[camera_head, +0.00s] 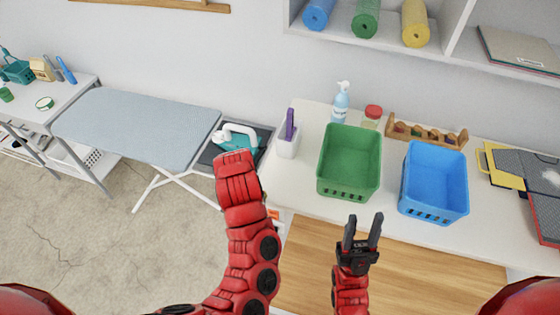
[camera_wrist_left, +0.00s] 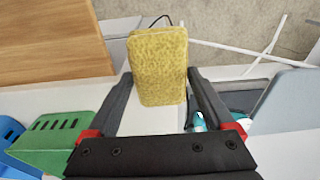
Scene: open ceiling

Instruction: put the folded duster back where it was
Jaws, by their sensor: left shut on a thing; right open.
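The folded duster (camera_wrist_left: 158,65) is a yellow, fuzzy block in the left wrist view. My left gripper (camera_wrist_left: 160,80) is shut on it, with one dark finger at each side. In the head view the red left arm hides this gripper and the duster. My right gripper (camera_head: 361,232) is open and empty, in front of the green basket (camera_head: 349,190) and the blue basket (camera_head: 434,208).
The white counter (camera_head: 300,190) also bears a white holder (camera_head: 287,148) with a purple thing, a spray bottle (camera_head: 340,103), a red-lidded jar (camera_head: 372,117) and a wooden rack (camera_head: 428,134). An ironing board (camera_head: 140,125) with an iron (camera_head: 238,138) stands left. Rolled cloths (camera_head: 366,18) lie on the shelf.

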